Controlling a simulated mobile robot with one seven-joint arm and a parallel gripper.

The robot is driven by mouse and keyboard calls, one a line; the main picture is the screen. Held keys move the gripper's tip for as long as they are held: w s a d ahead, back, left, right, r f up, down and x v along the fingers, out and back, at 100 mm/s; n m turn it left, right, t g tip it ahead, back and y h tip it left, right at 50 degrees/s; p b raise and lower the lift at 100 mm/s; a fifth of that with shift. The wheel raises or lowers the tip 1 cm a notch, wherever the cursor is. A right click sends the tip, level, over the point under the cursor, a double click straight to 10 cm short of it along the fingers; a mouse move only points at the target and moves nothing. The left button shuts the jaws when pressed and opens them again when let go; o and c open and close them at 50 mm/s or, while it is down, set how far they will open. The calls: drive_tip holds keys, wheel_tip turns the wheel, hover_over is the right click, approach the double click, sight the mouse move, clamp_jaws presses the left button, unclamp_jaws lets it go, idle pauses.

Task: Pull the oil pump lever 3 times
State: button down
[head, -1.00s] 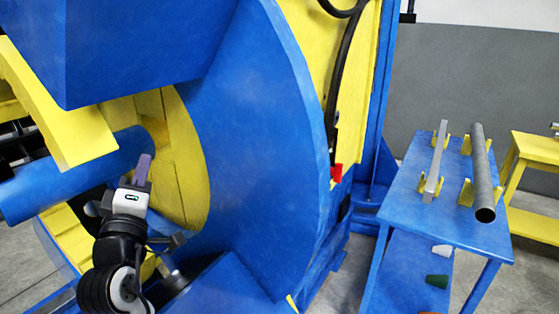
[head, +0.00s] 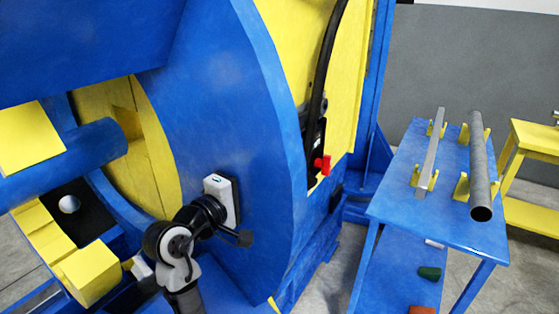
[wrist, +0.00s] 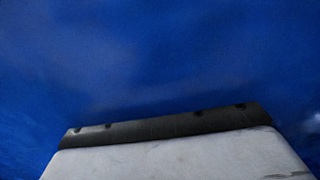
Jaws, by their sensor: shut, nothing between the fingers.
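A small red handle (head: 322,165) sits on a black unit at the right edge of the big blue positioner. No other lever shows clearly, and I cannot tell for sure that this is the oil pump lever. My gripper (head: 222,188) is in front of the blue curved plate, lower left of the red handle and well apart from it. Its white body shows, and its fingers are hidden in the head view. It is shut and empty. The wrist view shows only blue surface beyond a pale part with a dark strip; no lever is in it.
The blue positioner plate (head: 215,85) fills the middle, close to my gripper. A blue table (head: 410,215) at right bears a square bar (head: 431,150) and a round pipe (head: 480,165) on yellow holders. Floor (head: 335,270) shows between the positioner and the table.

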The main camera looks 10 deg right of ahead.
sight(297, 161)
drive_tip(key=p+x, duration=0.2)
drive_tip(key=x, duration=0.8)
drive_tip(key=shift+s+d+r+m, duration=0.1)
drive_tip(key=shift+s+d+m, duration=0.3)
drive_tip(key=shift+m, duration=0.2)
drive_tip(key=shift+s+d+m, duration=0.9)
drive_tip(key=shift+m, duration=0.5)
drive_tip(key=shift+s+d+f+m+b, duration=0.15)
drive_tip(key=shift+s+d+m+b, duration=0.35)
drive_tip(key=shift+m, duration=0.4)
drive_tip(key=shift+s+d+f+m+b, duration=0.15)
drive_tip(key=shift+s+d+m+b, duration=0.35)
drive_tip(key=shift+m, duration=0.4)
drive_tip(key=shift+s+d, duration=0.1)
drive_tip(key=shift+d, duration=0.05)
drive_tip(key=shift+f, duration=0.1)
